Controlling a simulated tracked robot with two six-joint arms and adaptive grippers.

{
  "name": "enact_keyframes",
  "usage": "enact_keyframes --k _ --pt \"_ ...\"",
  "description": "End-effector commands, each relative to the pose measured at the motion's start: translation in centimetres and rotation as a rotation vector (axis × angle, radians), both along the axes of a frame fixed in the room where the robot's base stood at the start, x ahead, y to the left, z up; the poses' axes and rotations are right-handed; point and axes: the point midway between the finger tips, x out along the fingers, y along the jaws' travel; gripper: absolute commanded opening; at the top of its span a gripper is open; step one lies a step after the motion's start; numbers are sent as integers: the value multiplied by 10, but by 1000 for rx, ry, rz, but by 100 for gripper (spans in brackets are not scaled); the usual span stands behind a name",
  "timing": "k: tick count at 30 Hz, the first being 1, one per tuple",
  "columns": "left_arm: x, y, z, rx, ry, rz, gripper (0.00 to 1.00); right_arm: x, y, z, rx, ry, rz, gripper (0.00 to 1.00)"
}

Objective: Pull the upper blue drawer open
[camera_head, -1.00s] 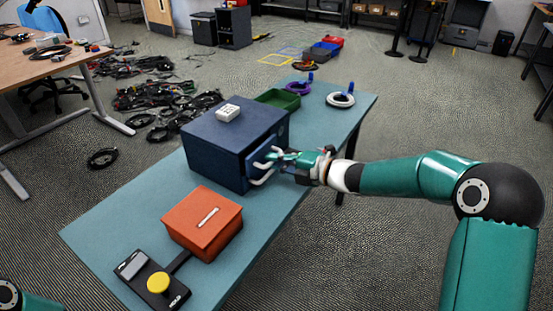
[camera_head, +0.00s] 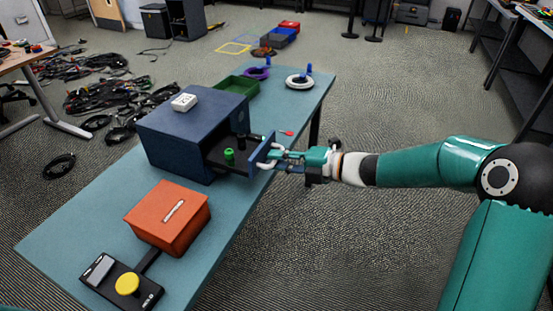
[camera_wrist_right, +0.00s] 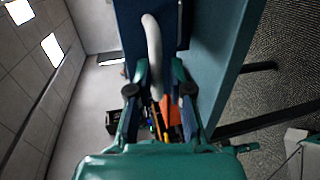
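The dark blue cabinet (camera_head: 180,140) stands on the teal table, and its blue drawer (camera_head: 257,160) is pulled out to the right. The open drawer shows a dark inside with a green item (camera_head: 229,156) and a dark upright item in it. My right gripper (camera_head: 283,158) is at the drawer front, around its pale curved handle (camera_head: 266,149). In the right wrist view the handle (camera_wrist_right: 153,45) runs between the fingers of the gripper (camera_wrist_right: 159,72). The exact finger contact is partly hidden. My left gripper is not in view.
An orange box (camera_head: 168,217) and a black device with a yellow button (camera_head: 127,284) stand at the near end of the table (camera_head: 75,222). Open floor lies right of the table.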

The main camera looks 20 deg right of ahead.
Motion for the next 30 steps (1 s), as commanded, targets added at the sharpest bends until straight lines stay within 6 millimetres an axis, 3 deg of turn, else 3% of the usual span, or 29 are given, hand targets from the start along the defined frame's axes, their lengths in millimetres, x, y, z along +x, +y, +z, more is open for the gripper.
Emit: enact_keyframes --k 3,16,30 --pt "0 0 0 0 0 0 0 0 0 0 1 -1 1 37" --pt "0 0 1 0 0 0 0 -7 -7 4 1 -5 -2 37" --pt "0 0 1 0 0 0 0 -69 -64 21 0 -2 -2 37"
